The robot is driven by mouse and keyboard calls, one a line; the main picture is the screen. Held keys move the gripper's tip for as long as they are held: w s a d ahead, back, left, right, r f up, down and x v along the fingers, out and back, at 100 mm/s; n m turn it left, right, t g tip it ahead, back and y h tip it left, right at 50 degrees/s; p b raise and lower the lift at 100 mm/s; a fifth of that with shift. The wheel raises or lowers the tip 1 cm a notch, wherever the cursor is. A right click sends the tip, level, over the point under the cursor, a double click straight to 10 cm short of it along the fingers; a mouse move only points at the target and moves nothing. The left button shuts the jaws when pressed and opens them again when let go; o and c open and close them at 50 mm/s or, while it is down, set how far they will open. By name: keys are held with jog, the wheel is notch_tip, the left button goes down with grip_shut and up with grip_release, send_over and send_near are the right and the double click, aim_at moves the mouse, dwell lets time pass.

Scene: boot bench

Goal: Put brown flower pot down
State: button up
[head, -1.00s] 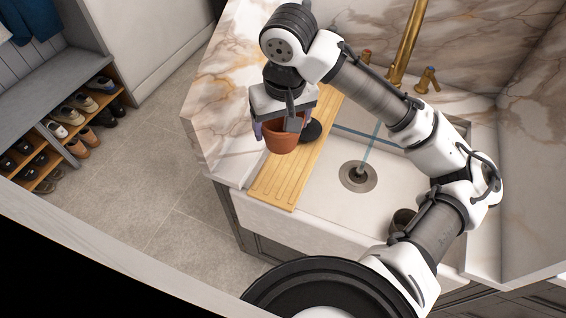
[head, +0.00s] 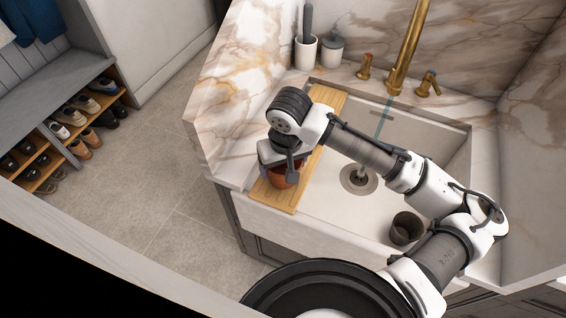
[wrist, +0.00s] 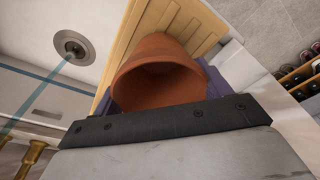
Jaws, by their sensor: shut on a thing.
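The brown flower pot (head: 286,177) is terracotta and shows just below my gripper (head: 283,170) in the head view, mostly hidden by it. In the wrist view the pot (wrist: 157,72) sits between the purple fingers of my gripper (wrist: 160,88), its open rim toward the camera. My gripper is shut on the pot. The pot is over the front part of the wooden drainboard (head: 325,104), which lies across the left side of the sink. I cannot tell whether the pot's base touches the board.
The white sink (head: 340,212) has a drain (head: 358,179) and a dark cup (head: 406,228) at its front right. A brass faucet (head: 405,50), a white holder with a brush (head: 306,52) and a grey-lidded jar (head: 332,50) stand behind. Shoes (head: 82,103) fill a bench at left.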

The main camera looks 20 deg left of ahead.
jog(key=shift+f, duration=0.15)
jog(key=o, duration=1)
jog(key=shift+r, duration=0.2)
jog(key=r, duration=0.4)
jog(key=s+r, duration=0.1)
jog(key=r, duration=0.3)
jog(key=d+r+b, duration=0.1)
jog(key=r, duration=0.3)
jog(key=shift+s+d, duration=0.1)
jog(key=shift+s, duration=0.05)
